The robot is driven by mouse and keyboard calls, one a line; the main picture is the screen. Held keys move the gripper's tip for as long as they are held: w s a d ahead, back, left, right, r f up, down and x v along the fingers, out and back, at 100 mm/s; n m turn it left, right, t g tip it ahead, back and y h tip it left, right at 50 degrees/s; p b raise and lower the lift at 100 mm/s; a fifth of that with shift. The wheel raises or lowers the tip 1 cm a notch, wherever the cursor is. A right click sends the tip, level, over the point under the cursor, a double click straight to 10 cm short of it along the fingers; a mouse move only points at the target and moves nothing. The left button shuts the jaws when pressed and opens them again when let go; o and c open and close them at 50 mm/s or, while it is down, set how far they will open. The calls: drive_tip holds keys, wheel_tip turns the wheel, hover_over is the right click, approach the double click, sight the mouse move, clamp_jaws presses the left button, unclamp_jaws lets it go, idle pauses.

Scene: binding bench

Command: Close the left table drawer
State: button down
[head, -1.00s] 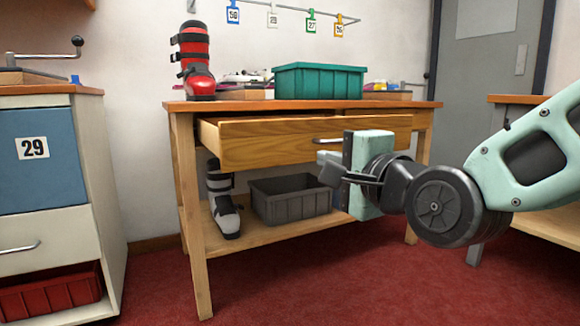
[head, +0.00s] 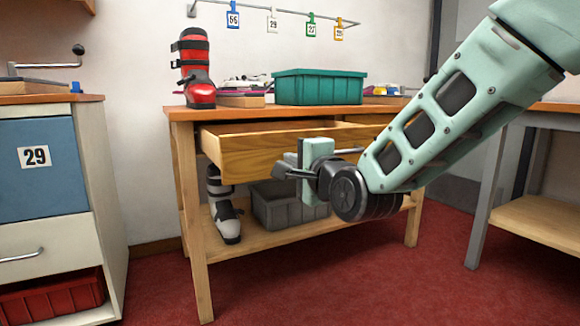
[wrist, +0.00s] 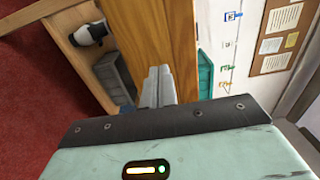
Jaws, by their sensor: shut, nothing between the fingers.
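The wooden table drawer (head: 250,156) stands pulled out, its inside showing under the tabletop (head: 240,112). Its handle (head: 349,150) is partly behind my arm. My gripper (head: 288,172) is shut and empty, in front of the drawer front near its lower edge, left of the handle. In the wrist view, the shut fingers (wrist: 157,88) overlap the edge of the drawer's wood front (wrist: 185,50). I cannot tell whether they touch it. My gripper and arm hide the right part of the drawer.
A red boot (head: 195,70) and a green crate (head: 318,87) stand on the tabletop. A white-and-black boot (head: 226,215) and a grey crate (head: 270,204) are on the lower shelf. A cabinet (head: 45,165) stands left, another table (head: 545,215) right. The red floor in front is clear.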

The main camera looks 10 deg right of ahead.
drive_tip(key=shift+x, duration=0.8)
drive_tip(key=shift+w, duration=0.15)
